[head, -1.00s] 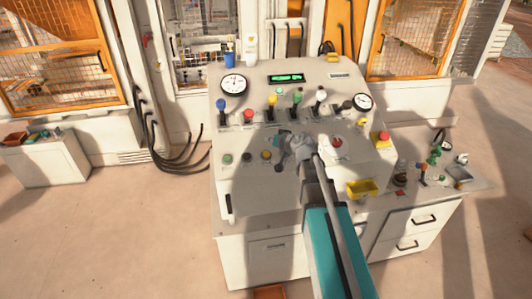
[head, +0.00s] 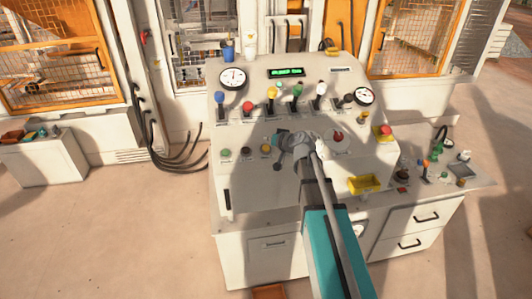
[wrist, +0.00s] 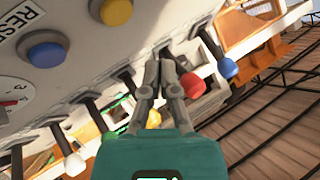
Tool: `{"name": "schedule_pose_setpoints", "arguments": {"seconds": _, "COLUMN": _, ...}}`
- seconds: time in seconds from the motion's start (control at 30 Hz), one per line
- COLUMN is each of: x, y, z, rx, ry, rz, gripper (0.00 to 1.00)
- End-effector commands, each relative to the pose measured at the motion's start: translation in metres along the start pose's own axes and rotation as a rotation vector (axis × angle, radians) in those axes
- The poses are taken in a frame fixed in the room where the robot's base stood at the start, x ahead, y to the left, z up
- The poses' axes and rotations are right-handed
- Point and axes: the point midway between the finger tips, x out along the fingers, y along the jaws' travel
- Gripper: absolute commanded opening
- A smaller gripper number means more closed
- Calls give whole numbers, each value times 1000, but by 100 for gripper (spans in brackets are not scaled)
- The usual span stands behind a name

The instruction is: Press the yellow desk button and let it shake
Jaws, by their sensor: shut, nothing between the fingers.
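In the wrist view the yellow button (wrist: 116,11) is at the top edge, up and left of the fingertips. My gripper (wrist: 160,58) has its two grey fingers together, with nothing between them, and is apart from the button. In the head view my wrist is just right of the yellow button; the fingers cannot be made out there.
A blue button (wrist: 45,48) labelled RESET is beside the yellow one. Several levers stand behind, including a red-knobbed one (wrist: 192,84) and a blue-knobbed one (wrist: 228,68). A yellow tray (head: 364,184) and a red emergency button (head: 383,131) are to the right.

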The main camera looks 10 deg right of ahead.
Motion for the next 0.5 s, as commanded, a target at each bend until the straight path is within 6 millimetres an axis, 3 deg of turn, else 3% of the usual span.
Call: {"name": "schedule_pose_setpoints", "arguments": {"seconds": 0.5, "x": 28, "y": 20, "z": 21, "rx": 0, "ry": 0, "rz": -1, "gripper": 0}}
